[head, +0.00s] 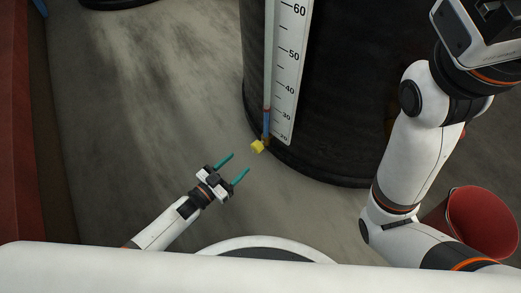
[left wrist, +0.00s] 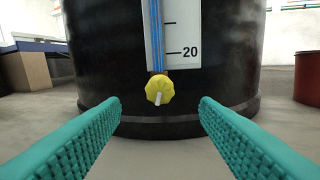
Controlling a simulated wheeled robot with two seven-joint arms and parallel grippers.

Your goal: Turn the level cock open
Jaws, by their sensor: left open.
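The level cock is a yellow knob (head: 257,146) at the foot of the sight tube (head: 267,82) on a black tank (head: 335,110). In the left wrist view the knob (left wrist: 160,90) shows a pale pointer mark running slightly off upright on its face. My left gripper (head: 241,166) is open, with its teal fingers pointing at the knob from the lower left, apart from it. In the left wrist view the knob is between the two fingers, farther off and centred. My right arm shows at the right, but its gripper fingers are not in view.
A white scale (head: 291,70) with numbers stands beside the tube. A red bucket (head: 481,222) is at the lower right, near my right arm. Brown boxes (left wrist: 24,70) show at the left of the left wrist view. The floor left of the tank is clear.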

